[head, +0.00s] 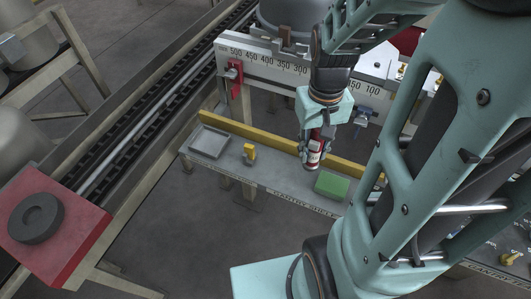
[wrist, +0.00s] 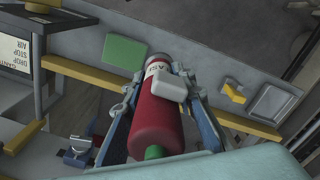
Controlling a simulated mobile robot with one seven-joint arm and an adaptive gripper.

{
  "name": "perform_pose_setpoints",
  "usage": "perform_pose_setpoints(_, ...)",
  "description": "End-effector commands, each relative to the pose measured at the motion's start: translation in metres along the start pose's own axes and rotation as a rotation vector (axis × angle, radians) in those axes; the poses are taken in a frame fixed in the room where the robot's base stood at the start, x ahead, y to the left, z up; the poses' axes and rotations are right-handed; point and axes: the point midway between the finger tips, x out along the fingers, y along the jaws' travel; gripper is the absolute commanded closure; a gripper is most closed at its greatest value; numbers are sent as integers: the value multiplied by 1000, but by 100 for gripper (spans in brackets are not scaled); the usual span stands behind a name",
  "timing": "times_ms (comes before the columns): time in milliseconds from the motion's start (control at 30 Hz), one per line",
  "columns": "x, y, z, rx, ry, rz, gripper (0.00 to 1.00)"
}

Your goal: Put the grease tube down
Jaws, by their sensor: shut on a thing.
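The grease tube (wrist: 155,115) is a red cylinder with a pale label, a grey far end and a green near end. My gripper (wrist: 162,85) is shut on it in the wrist view, with a finger on each side. In the head view the tube (head: 314,152) hangs below my gripper (head: 319,135), over the grey shelf (head: 270,184). The tube looks held above the shelf, between the yellow item and the green block. The exact gap beneath it cannot be told.
On the shelf are a green block (head: 332,185), a small yellow item (head: 249,153) and a shallow grey tray (head: 210,142). A yellow rail (head: 270,138) runs along the shelf's back. Bare shelf shows between the yellow item and the green block. A numbered beam (head: 270,62) stands behind.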

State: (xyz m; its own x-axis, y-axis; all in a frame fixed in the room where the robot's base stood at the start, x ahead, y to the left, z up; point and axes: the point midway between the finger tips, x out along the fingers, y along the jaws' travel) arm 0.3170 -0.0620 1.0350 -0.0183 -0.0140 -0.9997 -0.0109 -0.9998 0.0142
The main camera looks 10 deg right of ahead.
Motion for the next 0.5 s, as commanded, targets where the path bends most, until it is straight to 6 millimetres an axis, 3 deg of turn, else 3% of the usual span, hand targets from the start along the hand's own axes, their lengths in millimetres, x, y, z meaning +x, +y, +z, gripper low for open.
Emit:
perform_pose_setpoints(167, 9, -3, 4, -2, 1, -4, 100)
perform_pose_setpoints(500, 45, -51, -61, -4, -1, -4, 100)
